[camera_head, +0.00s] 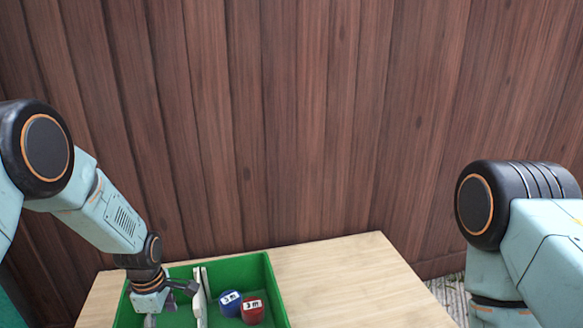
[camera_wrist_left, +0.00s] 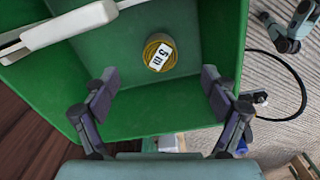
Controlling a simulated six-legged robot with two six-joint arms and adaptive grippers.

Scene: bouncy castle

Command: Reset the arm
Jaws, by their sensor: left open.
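My left gripper (camera_head: 169,306) is over the left part of a green box (camera_head: 255,265) on the wooden table. In the left wrist view the two fingers (camera_wrist_left: 160,94) are spread wide with nothing between their tips. Beyond them, a yellow round item (camera_wrist_left: 159,53) with a white "5 m" label lies on the floor of the green box (camera_wrist_left: 230,45). My right arm comes in at the right of the head view, but its gripper is out of frame.
A blue item (camera_head: 230,303) and a red item (camera_head: 252,310), both labelled, sit in the box right of a white bar (camera_head: 200,298) across it. The table (camera_head: 345,280) right of the box is clear. A brown plank wall (camera_head: 320,120) stands behind.

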